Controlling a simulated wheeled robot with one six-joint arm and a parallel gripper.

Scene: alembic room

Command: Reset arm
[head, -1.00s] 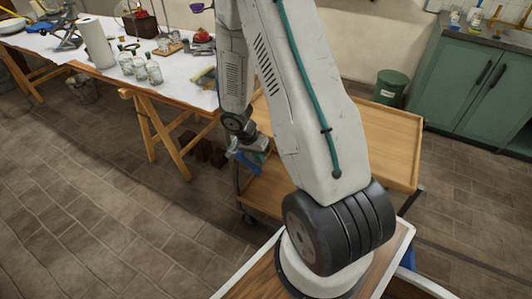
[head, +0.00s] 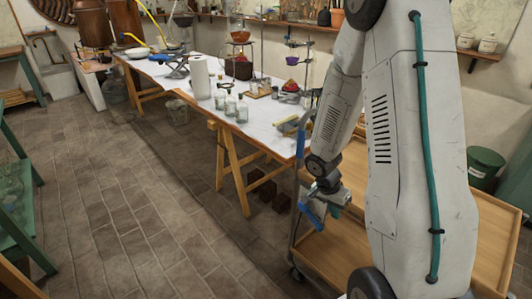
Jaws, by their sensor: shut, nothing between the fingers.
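My arm fills the right of the head view, its white links folded with the forearm hanging down. My gripper (head: 316,213) hangs at the lower end of the forearm, with blue fingertips. It is shut and holds nothing. It is in front of the wooden cart (head: 345,250), near the cart's left side and close to the right end of the white-topped work table (head: 260,128). The finger details are small in this view.
The table carries glass bottles (head: 241,110), a paper towel roll (head: 200,77) and lab stands. A green bin (head: 484,167) stands at the right. A green bench (head: 20,215) is at the left edge. The tiled floor (head: 140,215) between is clear.

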